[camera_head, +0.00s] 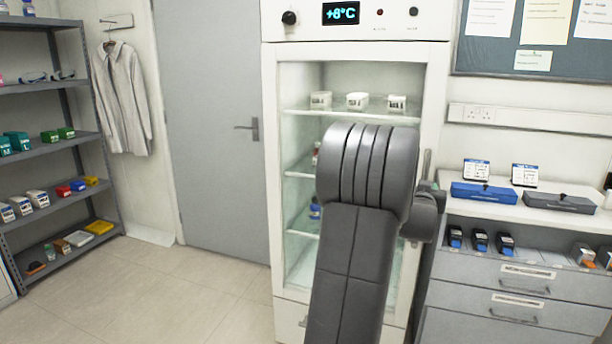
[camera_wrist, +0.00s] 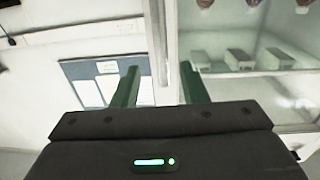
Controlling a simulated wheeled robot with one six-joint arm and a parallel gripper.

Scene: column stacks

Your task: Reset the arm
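My arm (camera_head: 360,220), dark grey and bent, rises in front of the glass-fronted fridge (camera_head: 353,82) in the head view and hides much of its right half. My gripper is mostly hidden behind the arm there, near the fridge's right edge and its handle (camera_head: 428,162). In the wrist view, the two green fingers of my gripper (camera_wrist: 159,70) stand apart. A pale upright edge of the fridge (camera_wrist: 158,45) shows between them; I cannot tell whether they touch it. I see nothing held.
A shelf rack (camera_head: 50,147) with boxes stands at the left, beside a grey door (camera_head: 205,90). A drawer cabinet (camera_head: 520,295) with blue (camera_head: 484,194) and grey (camera_head: 558,202) cases stands close at the right. Floor (camera_head: 185,285) is clear at the left front.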

